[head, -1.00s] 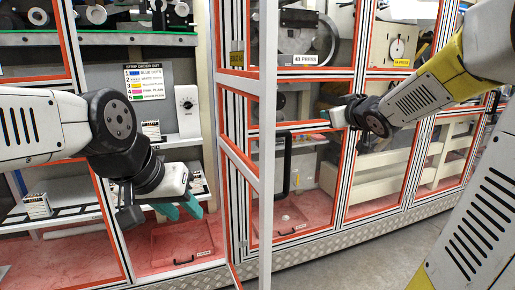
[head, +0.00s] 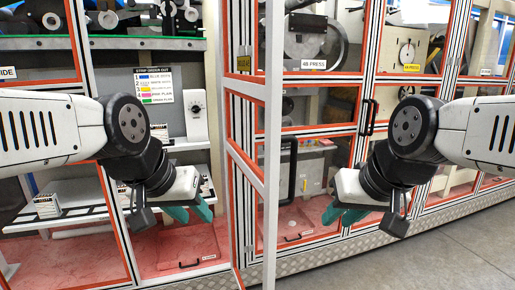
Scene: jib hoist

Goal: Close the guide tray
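No tray in view carries a readable guide label. A flat red tray-like panel (head: 175,246) with a dark handle (head: 189,265) and a small unreadable label lies low in the open bay; I cannot tell whether it is the guide tray or how far out it is. My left gripper (head: 191,213) is in front of and above this panel, its two teal fingers apart and nothing between them. My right gripper (head: 342,216) is to the right of the open door, in front of the panelled bay, its teal fingers apart and empty.
A framed door (head: 270,150) stands swung out between my two grippers. A shelf with small boxes (head: 47,205) is at left. A partly cut-off sign ending in "IDE" (head: 8,73) is at upper left. Grey floor (head: 400,262) is free at lower right.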

